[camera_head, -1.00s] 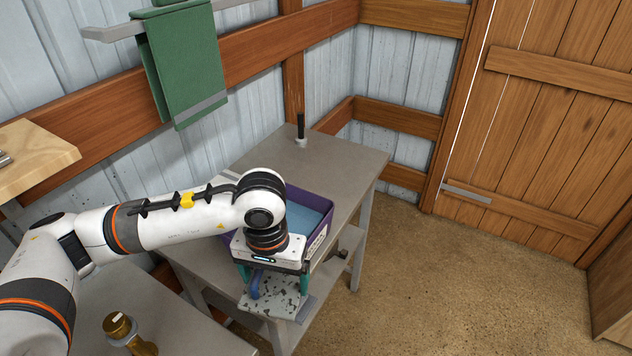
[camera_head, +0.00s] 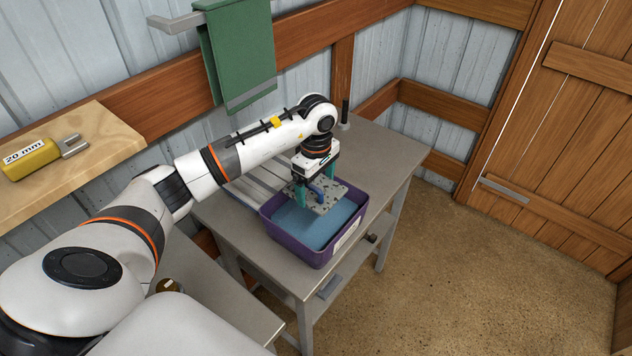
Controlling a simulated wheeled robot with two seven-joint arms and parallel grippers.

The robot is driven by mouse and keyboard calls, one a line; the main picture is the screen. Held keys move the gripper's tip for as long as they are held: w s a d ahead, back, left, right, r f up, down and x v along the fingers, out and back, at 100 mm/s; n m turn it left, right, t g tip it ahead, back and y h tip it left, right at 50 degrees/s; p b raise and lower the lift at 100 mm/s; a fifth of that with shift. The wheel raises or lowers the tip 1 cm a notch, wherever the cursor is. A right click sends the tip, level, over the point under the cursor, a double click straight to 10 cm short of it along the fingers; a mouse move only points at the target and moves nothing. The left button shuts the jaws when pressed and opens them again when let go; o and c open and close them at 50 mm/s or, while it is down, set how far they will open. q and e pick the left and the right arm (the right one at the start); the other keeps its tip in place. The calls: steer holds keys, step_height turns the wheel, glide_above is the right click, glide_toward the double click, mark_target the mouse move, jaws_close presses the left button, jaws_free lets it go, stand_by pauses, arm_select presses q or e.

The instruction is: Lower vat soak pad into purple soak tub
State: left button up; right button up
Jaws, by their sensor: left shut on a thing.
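The purple soak tub (camera_head: 294,250) stands on the grey table, with blue liquid (camera_head: 322,231) inside and a white label on its right wall. My left gripper (camera_head: 317,190) is over the back part of the tub. It is shut on the blue handle of the vat soak pad (camera_head: 326,205), a speckled grey flat plate. The pad is roughly level over the tub opening; whether it touches the liquid I cannot tell. My right gripper is not in view.
The grey table (camera_head: 392,158) has free room behind and right of the tub. A slatted rack (camera_head: 255,187) lies left of the tub. A black-handled tool (camera_head: 345,114) stands at the back. A wooden shelf (camera_head: 100,140) holds a yellow 20 mm block (camera_head: 30,160). A green towel (camera_head: 238,55) hangs on the wall.

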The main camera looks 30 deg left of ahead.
arm_select(q)
steer(key=shift+f, duration=0.1)
step_height(320, 180, down, 3)
steer(key=b, duration=0.3)
steer(key=shift+r, duration=0.2)
steer(key=b, duration=0.7)
glide_above(316, 226)
step_height(316, 226, down, 8)
steer(key=shift+r, duration=0.2)
stand_by(0.3)
steer(key=shift+f+b, duration=1.45)
steer(key=shift+f, duration=0.05)
steer(key=o, duration=0.7)
step_height(316, 226, up, 12)
steer(key=shift+r+b, duration=0.1)
steer(key=shift+b, duration=0.6)
